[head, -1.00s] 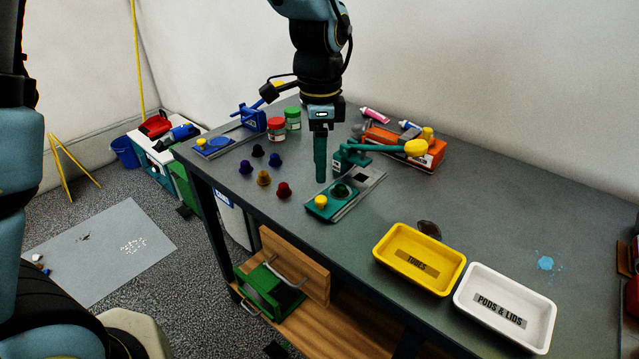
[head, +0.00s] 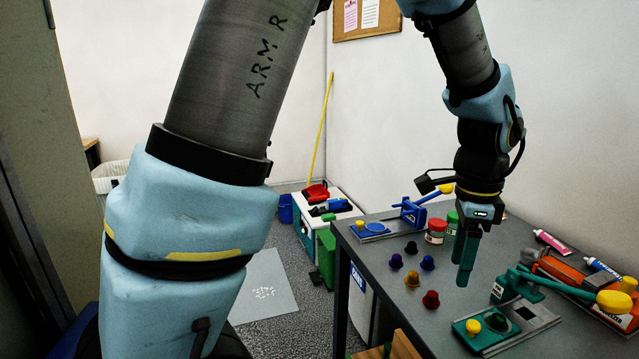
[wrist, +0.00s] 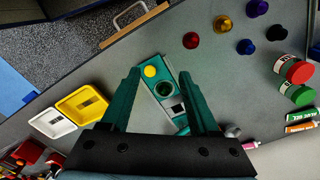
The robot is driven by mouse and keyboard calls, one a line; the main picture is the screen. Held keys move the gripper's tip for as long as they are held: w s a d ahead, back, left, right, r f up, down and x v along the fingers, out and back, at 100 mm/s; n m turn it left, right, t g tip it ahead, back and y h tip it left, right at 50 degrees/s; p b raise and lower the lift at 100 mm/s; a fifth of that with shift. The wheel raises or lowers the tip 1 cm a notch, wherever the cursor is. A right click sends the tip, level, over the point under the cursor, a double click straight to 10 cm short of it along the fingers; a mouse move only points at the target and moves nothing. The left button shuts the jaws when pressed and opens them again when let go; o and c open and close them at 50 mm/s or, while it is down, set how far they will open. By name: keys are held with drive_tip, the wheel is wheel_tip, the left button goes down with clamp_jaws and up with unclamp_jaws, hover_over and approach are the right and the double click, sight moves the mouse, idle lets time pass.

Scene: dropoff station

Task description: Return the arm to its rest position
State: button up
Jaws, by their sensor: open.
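My gripper (head: 466,258) hangs pointing down over the grey table (head: 400,324), its teal fingers apart with nothing between them. In the wrist view, my gripper (wrist: 165,98) shows two spread fingers, with the teal press (wrist: 164,88) visible below between them. In the head view, the teal press (head: 500,326), with its yellow knob, stands to the right of the fingers. My arm rises from the gripper to the top of the picture. Its large upper link fills the left part of the head view.
Several small coloured pods (head: 412,279) stand left of the fingers. Red-lidded (head: 436,231) and green-lidded jars and a blue press (head: 405,213) are behind. An orange tool (head: 560,272) and tubes lie right. A yellow tray (wrist: 82,104) and white tray (wrist: 52,121) show in the wrist view.

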drive_tip(key=w+a+f+n, duration=0.1)
drive_tip(key=w+a+n, duration=0.4)
drive_tip(key=a, duration=0.5)
drive_tip(key=w+a+n, duration=0.4)
drive_tip(key=a+n, duration=0.2)
drive_tip(key=a, duration=0.4)
drive_tip(key=s+a+f+n+t, duration=0.1)
drive_tip(key=s+a+n, duration=0.1)
drive_tip(key=a+n, duration=0.7)
drive_tip(key=a, duration=0.5)
drive_tip(key=shift+f+n, duration=0.15)
drive_tip(key=shift+n, duration=0.15)
